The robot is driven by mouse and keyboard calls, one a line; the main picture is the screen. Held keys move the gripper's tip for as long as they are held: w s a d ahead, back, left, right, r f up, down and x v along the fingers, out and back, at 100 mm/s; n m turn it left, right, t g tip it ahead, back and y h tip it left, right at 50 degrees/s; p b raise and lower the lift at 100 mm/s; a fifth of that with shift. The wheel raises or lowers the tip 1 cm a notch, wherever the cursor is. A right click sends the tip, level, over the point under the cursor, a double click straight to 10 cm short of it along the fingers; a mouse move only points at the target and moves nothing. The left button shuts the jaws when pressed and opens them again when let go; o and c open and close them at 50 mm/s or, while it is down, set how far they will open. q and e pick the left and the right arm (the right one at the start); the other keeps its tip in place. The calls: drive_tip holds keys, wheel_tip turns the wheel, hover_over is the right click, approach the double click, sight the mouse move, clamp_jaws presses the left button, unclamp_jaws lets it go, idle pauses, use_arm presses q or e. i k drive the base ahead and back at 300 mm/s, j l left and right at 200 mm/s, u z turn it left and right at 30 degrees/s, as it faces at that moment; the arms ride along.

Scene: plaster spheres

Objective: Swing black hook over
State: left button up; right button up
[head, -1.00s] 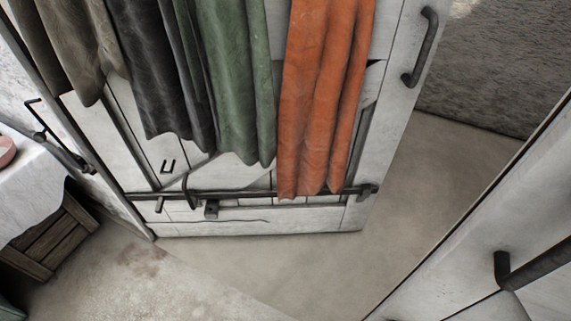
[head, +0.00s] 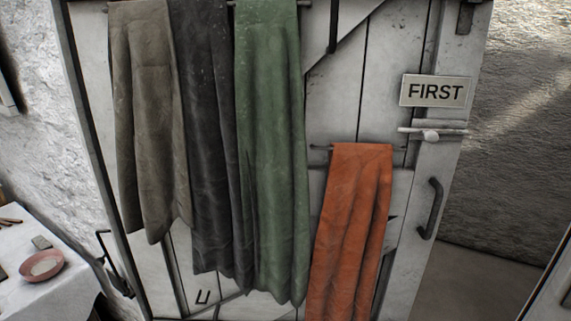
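A white plank door (head: 420,180) fills the middle of the head view. A thin black bent rod (head: 103,247) shows at the door's lower left edge, beside the table; it is hook-like, but I cannot tell if it is the black hook. A small black U-shaped piece (head: 203,297) sits low on the door below the dark cloth. A dark fitting (head: 466,16) is at the top right of the door. Neither of my grippers is in view.
Grey-brown (head: 147,120), black (head: 208,140) and green (head: 270,150) cloths hang over the door; an orange cloth (head: 350,230) hangs lower. A FIRST sign (head: 436,91), pale bolt (head: 432,134) and black handle (head: 430,208) are right.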

sight(99, 262)
drive_tip(key=u, duration=1.3)
